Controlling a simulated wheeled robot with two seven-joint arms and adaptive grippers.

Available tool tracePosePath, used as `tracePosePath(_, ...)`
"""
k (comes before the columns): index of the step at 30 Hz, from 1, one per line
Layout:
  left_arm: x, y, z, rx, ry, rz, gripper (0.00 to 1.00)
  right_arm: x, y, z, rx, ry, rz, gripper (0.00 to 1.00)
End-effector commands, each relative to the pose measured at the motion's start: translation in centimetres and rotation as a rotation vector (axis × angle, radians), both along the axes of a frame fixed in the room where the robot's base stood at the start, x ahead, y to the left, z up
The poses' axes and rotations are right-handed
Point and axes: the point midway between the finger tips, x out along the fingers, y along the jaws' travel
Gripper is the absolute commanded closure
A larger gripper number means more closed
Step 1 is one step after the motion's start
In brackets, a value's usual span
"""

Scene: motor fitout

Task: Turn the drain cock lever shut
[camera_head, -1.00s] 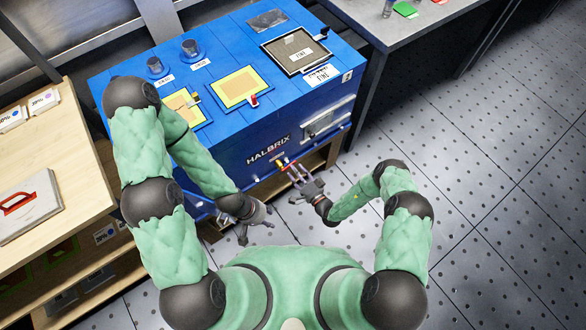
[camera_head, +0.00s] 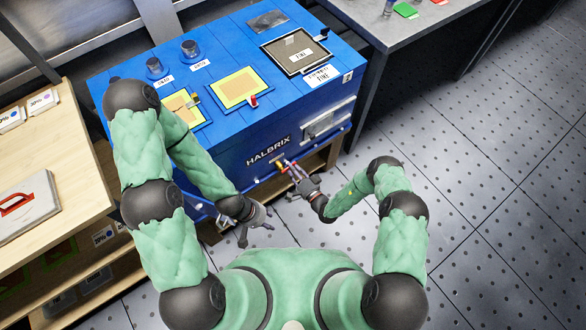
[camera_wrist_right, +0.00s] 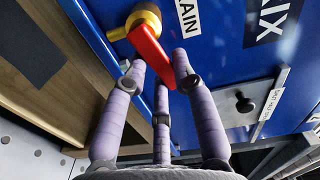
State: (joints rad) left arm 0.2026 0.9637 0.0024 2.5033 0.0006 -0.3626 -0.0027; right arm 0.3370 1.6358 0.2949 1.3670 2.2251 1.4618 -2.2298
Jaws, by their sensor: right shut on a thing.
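The drain cock sits on the front of the blue HALBRIX housing, with a yellow body (camera_wrist_right: 141,22) and a red lever (camera_wrist_right: 150,50). In the right wrist view the lever slants down and right from the yellow body. My right gripper (camera_wrist_right: 158,68) has its purple fingers around the lever, shut on it; the contact itself is partly hidden. In the head view my right gripper (camera_head: 290,169) is at the cock, low on the housing front. My left gripper (camera_head: 257,228) hangs empty in front of the housing's lower left, its fingers spread.
The blue housing (camera_head: 120,110) stands on a wooden bench. A label reading "AIN" (camera_wrist_right: 188,15) is beside the cock. A panel with a dark knob (camera_wrist_right: 243,103) is to the right. A wooden table (camera_head: 70,150) is at left; open floor (camera_head: 480,200) is at right.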

Motion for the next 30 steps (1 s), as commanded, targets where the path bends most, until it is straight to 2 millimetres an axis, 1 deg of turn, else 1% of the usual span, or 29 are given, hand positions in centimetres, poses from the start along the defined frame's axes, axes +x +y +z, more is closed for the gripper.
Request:
tracePosePath(9,-0.01,-0.01,-0.28,0.000,0.000,0.000,0.60,0.05,-0.05,-0.83,0.169,0.124,-0.001,1.00)
tracePosePath(12,0.00,0.00,-0.32,0.000,0.000,0.000,0.60,0.03,-0.04,-0.96,0.201,0.147,-0.001,1.00)
tracePosePath(22,0.00,0.00,-0.31,0.000,0.000,0.000,0.60,0.01,-0.04,-1.01,0.212,0.156,-0.001,1.00)
tracePosePath(23,0.00,0.00,-0.32,0.000,0.000,0.000,0.60,0.01,-0.04,-1.01,0.212,0.156,-0.001,0.65)
tracePosePath(24,0.00,0.00,-0.32,0.000,0.000,0.000,0.60,0.01,-0.04,-1.01,0.212,0.156,-0.001,0.53)
tracePosePath(25,0.00,0.00,-0.32,0.000,0.000,0.000,0.60,0.01,-0.03,-1.00,0.212,0.156,-0.001,0.48)
tracePosePath(30,0.00,0.00,-0.31,0.000,0.000,0.000,0.60,0.00,-0.01,-0.98,0.212,0.155,-0.001,0.48)
